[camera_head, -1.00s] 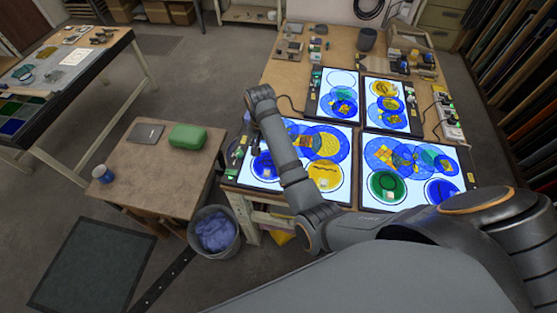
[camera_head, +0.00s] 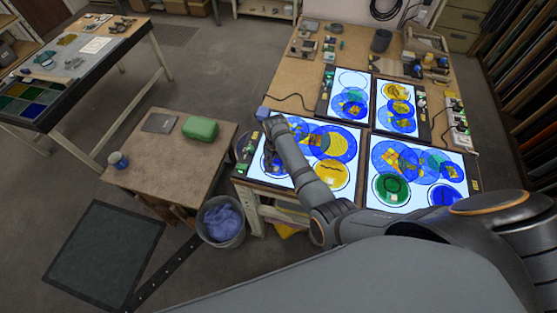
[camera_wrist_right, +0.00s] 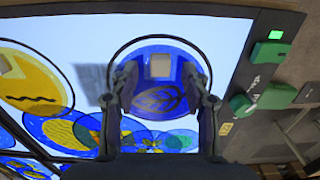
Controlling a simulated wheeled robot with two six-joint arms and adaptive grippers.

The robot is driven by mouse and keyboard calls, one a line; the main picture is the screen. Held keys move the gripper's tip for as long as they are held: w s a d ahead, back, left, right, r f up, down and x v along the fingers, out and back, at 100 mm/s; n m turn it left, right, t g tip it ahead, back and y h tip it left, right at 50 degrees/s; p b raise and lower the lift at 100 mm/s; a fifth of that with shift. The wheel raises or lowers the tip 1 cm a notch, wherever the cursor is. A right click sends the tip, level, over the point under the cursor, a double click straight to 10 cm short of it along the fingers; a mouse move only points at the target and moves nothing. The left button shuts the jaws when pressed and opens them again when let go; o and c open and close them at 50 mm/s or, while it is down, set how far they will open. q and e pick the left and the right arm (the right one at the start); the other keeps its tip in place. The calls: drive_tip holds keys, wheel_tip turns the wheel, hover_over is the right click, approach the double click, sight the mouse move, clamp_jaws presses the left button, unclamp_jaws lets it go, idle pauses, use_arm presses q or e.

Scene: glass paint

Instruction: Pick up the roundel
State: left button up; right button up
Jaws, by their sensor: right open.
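A blue roundel (camera_wrist_right: 160,101) with a leaf drawing and a pale square block on it lies inside a black ring on a lit panel (camera_wrist_right: 232,40) in the right wrist view. My right gripper (camera_wrist_right: 159,80) is open, with one finger on each side of the roundel's middle. I cannot tell whether the fingers touch it. In the head view my right gripper (camera_head: 268,156) is over the left end of the near left panel (camera_head: 312,125), and my arm hides most of the roundel there. My left gripper is not in view.
A yellow roundel (camera_wrist_right: 28,82) and overlapping patterned discs lie beside the blue one. Green blocks (camera_wrist_right: 269,53) sit on the panel's dark edge.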

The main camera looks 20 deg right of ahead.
drive_tip(key=shift+w+f, duration=0.1)
drive_tip(key=shift+f, duration=0.05)
drive_tip(key=shift+c, duration=0.5)
clamp_jaws()
